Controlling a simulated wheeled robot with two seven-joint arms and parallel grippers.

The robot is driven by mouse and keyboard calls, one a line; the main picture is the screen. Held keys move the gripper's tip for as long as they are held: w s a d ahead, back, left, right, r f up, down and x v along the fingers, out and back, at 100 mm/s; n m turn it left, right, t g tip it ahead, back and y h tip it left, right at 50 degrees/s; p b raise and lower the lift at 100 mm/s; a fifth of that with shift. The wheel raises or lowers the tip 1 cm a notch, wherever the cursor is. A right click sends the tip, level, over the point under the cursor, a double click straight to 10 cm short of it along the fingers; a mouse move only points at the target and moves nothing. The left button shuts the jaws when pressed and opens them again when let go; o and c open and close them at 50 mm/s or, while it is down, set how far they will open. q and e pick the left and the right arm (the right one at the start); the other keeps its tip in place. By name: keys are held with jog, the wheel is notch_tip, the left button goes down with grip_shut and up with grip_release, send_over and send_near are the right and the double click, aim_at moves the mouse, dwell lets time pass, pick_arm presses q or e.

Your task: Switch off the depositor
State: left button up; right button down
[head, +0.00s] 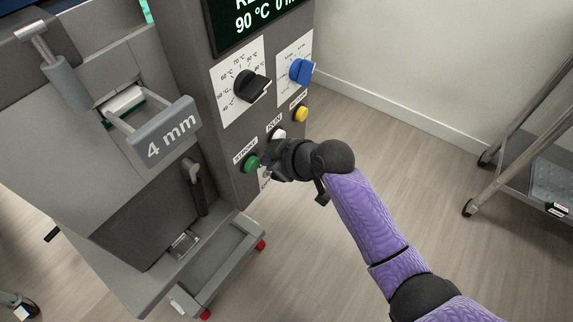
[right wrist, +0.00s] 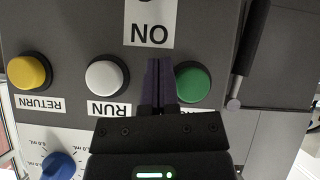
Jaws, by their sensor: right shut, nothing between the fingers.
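The depositor (head: 190,60) is a grey machine whose lit display (head: 245,22) shows "90 °C". My right gripper (head: 268,161) is at its control panel, between the green button and the white button. In the right wrist view the fingers of my right gripper (right wrist: 159,62) are shut with nothing between them, and their tips reach the edge of an "ON" label (right wrist: 149,30). A dark round part (right wrist: 146,3), perhaps the switch, is cut off at the top edge above that label. In the head view my gripper and arm hide most of this area. My left gripper is not in view.
The panel also has a green button (right wrist: 193,82), a white RUN button (right wrist: 108,76), a yellow RETURN button (right wrist: 29,72), a black knob (head: 250,86) and a blue knob (head: 301,71). A lever (head: 195,185) hangs left of the panel. A wheeled rack (head: 520,140) stands right; floor between is clear.

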jog(key=d+f, duration=0.1)
jog(key=d+f+b, duration=0.1)
jog(key=f, duration=0.1)
jog(key=shift+s+f, duration=0.15)
jog(key=shift+s, duration=0.05)
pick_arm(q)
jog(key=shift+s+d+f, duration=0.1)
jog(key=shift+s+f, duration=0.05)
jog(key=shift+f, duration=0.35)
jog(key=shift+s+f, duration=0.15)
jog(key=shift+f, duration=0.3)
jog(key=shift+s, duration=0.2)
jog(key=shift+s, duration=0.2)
